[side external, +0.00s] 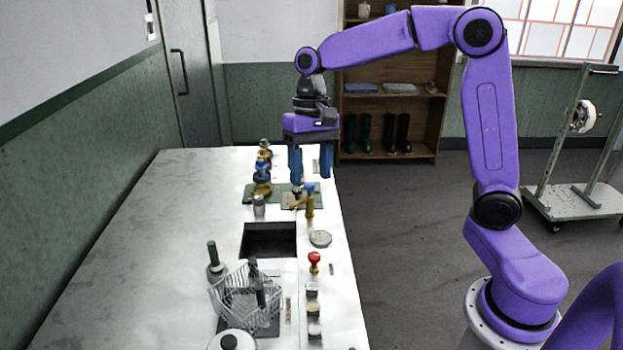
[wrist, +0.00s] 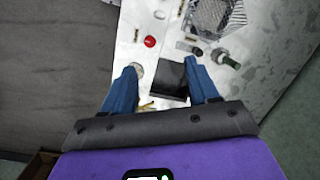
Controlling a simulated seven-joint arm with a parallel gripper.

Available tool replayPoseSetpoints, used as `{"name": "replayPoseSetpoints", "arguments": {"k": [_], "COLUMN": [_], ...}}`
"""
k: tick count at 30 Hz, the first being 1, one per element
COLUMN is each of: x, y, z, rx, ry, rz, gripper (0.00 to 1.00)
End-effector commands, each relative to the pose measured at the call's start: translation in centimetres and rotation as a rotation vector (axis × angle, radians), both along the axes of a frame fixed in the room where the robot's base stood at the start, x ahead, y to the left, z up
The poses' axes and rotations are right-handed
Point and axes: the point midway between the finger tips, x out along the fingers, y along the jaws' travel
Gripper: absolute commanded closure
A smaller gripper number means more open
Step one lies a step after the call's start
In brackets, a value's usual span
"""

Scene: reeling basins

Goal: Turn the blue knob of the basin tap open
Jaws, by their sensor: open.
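The basin (side external: 268,240) is a dark rectangular recess in the pale worktop. It also shows in the wrist view (wrist: 171,82), between my fingers. A brass tap (side external: 309,207) stands at the basin's far right corner, with a small blue knob (side external: 309,187) on top. In the wrist view a bit of brass (wrist: 146,106) shows between the fingers; the blue knob cannot be made out there. My gripper (side external: 311,179) points down with its two blue fingers apart and nothing between them. It is above and slightly beyond the tap; I cannot tell the exact gap to the knob.
A red knob (side external: 314,257) stands nearer along the right edge, with a round grey disc (side external: 320,239) by the basin. Brass and blue fittings (side external: 262,172) stand behind. The worktop's left side is clear.

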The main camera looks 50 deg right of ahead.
Motion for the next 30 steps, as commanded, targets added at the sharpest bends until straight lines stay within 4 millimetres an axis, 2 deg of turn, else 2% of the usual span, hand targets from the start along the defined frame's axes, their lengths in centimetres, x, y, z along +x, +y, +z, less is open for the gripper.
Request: {"name": "replayPoseSetpoints", "arguments": {"k": [1,6,13,18,21,25,30], "x": [2.1,7.5,12.9,14.7,15.0,15.2,15.1], "y": [-1.2,-5.8,-14.1,-19.9,-22.3,-23.6,-23.5], "z": [0.0,0.3,0.1,-0.3,-0.4,-0.6,-1.4], "rx": [0.007,0.033,0.08,0.115,0.129,0.14,0.14], "ry": [0.016,0.075,0.154,0.203,0.223,0.234,0.24], "rz": [-0.099,-0.415,-0.825,-1.066,-1.154,-1.209,-1.218], "gripper": [0.41,0.41,0.41,0.41,0.41,0.41,0.41]}}
